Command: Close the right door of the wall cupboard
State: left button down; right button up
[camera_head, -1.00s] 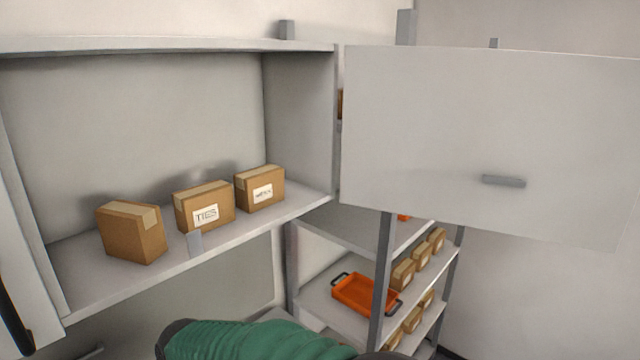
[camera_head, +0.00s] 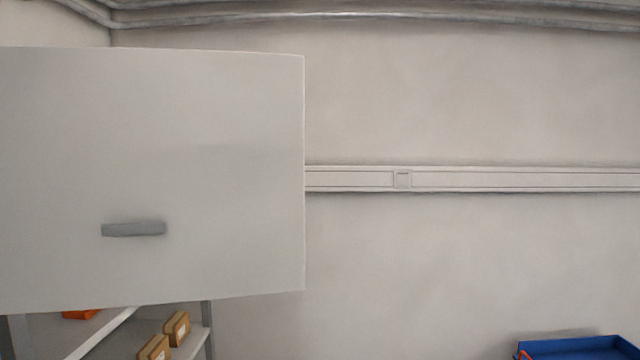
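The right door (camera_head: 220,120) of the wall cupboard stands open as a flat pale panel filling the left part of the head view. Its grey bar handle (camera_head: 133,229) sits low on the panel, left of its middle. The door's right edge is free, with bare wall showing beyond it. The cupboard's inside is out of view now. Neither of my grippers is in view, and nothing is seen touching the door.
Below the door is a grey shelf rack (camera_head: 100,332) with small cardboard boxes (camera_head: 176,328) and an orange tray (camera_head: 80,314), partly hidden. A blue bin (camera_head: 580,347) shows at the lower right. A pale trunking rail (camera_head: 480,180) runs along the wall. The space right of the door looks clear.

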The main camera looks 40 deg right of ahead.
aim_at(207, 145)
jog(key=i+l+z, duration=0.15)
jog(key=l+z, duration=0.15)
jog(key=z, duration=0.2)
jog(key=i+l+z, duration=0.15)
jog(key=z, duration=0.35)
jog(key=i+l+z, duration=0.2)
jog(key=z, duration=0.3)
jog(key=i+l+u, duration=0.1)
jog(key=i+u, duration=0.15)
jog(key=i, duration=0.15)
jog(key=i+l+u, duration=0.25)
jog(key=i, duration=0.15)
